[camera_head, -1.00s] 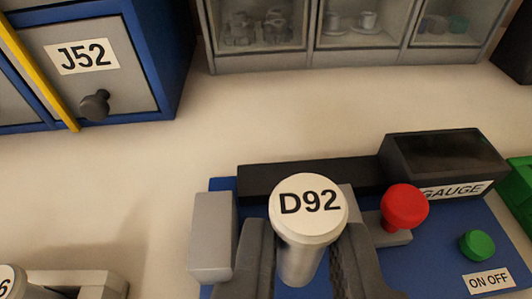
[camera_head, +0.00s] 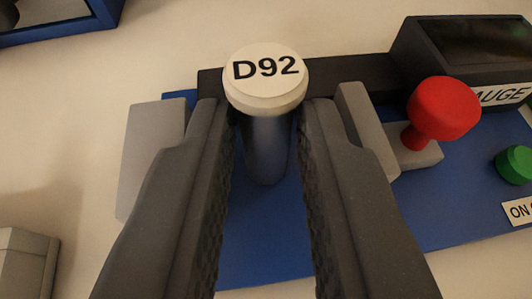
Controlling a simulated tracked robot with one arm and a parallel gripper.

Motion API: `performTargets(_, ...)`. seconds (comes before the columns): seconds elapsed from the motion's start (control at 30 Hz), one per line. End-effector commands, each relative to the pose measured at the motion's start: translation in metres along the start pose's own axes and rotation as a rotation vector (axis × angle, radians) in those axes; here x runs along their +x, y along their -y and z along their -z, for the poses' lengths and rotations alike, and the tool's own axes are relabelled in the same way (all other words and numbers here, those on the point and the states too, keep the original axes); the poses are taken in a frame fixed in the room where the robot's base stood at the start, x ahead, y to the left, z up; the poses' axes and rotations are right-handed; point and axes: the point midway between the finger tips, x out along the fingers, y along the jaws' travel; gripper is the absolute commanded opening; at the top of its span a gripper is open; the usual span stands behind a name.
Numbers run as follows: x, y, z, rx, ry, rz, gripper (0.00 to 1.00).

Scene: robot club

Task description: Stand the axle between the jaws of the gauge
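The axle (camera_head: 267,150) is a metal rod with a white cap marked D92. It stands upright, apparently on the blue base of the gauge (camera_head: 262,235), between the left grey jaw (camera_head: 150,150) and the right grey jaw (camera_head: 365,125). My gripper (camera_head: 266,112) is open around the axle, one dark finger on each side, with narrow gaps between the fingers and the rod. The fingers hide the space between the axle and each jaw.
A red knob (camera_head: 443,108) stands beside the right jaw. A dark display box (camera_head: 460,50), a green button (camera_head: 516,164) and a label are to the right. A black rail (camera_head: 345,76) runs behind the axle.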

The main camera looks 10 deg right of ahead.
Motion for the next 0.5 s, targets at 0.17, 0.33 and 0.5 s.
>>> performTargets(0.17,0.0,0.0,0.0,0.0,0.0,0.001,0.39)
performTargets(0.33,-0.001,0.001,0.001,0.0,0.0,0.001,0.39)
performTargets(0.5,-0.011,0.001,0.003,-0.002,0.0,0.002,0.39)
